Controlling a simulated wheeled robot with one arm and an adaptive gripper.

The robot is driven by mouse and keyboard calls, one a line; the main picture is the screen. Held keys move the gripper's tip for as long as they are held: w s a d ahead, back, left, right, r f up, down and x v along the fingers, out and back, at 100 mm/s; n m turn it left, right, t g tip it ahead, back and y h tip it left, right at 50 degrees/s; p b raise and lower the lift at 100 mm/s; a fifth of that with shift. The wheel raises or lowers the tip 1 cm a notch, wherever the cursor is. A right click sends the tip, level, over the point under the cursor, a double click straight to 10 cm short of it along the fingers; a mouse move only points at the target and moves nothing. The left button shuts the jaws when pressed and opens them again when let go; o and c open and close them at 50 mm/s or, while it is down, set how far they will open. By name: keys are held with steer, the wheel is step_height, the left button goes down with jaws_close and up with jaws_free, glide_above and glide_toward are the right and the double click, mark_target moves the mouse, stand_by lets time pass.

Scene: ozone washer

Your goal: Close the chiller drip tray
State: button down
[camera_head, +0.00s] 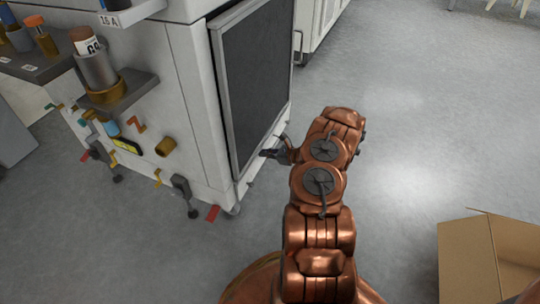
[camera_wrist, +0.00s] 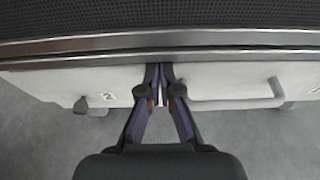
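The chiller (camera_head: 195,110) is a pale cabinet with a large dark mesh panel (camera_head: 255,80) in a grey frame. In the wrist view, the mesh (camera_wrist: 160,22) and its metal edge run across the top, above a pale strip (camera_wrist: 60,83) with a small label. A pale bar like a handle (camera_wrist: 235,104) shows on the strip's right. I cannot clearly tell which part is the drip tray or how far it stands out. My gripper (camera_head: 267,153) is at the panel's lower right edge. In the wrist view its fingertips (camera_wrist: 159,72) meet in front of the strip, with nothing seen between them; contact is unclear.
Brown fittings, coloured valves and a shelf with a cylinder (camera_head: 97,70) stick out of the cabinet's left side. A red piece (camera_head: 212,213) is near a foot. An open cardboard box (camera_head: 490,262) stands at lower right. Floor (camera_head: 430,130) to the right is clear.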

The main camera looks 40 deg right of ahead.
steer(key=f+p+v, duration=0.1)
steer(key=p+v, duration=0.3)
steer(key=v, duration=0.9)
steer(key=shift+s+d, duration=0.35)
steer(key=shift+s, duration=0.1)
steer(key=shift+r, duration=0.1)
